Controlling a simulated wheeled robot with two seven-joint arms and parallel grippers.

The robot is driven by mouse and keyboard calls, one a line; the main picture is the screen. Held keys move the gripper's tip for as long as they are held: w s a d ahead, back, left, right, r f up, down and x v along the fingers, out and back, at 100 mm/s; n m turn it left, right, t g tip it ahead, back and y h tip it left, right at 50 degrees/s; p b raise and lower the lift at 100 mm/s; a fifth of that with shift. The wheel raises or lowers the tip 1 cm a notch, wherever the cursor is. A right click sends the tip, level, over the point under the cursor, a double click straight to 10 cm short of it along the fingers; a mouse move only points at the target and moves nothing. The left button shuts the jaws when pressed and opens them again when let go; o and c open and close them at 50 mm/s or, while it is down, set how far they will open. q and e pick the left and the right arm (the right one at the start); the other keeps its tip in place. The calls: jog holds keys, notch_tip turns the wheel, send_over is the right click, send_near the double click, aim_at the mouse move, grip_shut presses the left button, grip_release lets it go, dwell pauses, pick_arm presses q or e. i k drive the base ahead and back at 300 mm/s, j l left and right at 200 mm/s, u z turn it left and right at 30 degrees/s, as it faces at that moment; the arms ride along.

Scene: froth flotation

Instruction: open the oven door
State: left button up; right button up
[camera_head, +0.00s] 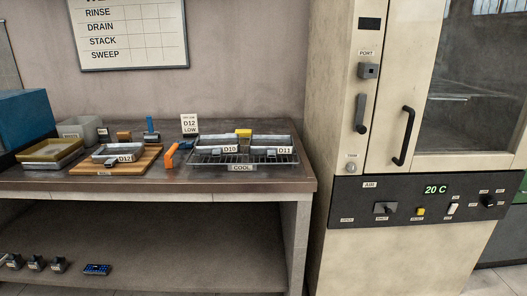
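The oven (340,200) is a tall cream cabinet at the right of the view. Its door (424,130) has a cream frame, a large dark window and a black curved handle (404,136) on its left side. The door looks closed. A grey lever with a dark end (361,113) sits on the cabinet face left of the handle. A black panel (345,212) below the door has a green display reading 20 C, a yellow button, switches and a knob. Neither of my grippers is in view.
A bench (214,180) stands left of the oven, with a wire rack (242,158) marked COOL holding trays, a wooden board (148,164) with a pan, and an orange-handled tool (171,154). Small items sit on its lower shelf. Some floor shows at the bottom right.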

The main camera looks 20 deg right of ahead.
aim_at(413, 29)
jog(key=z, duration=1.8)
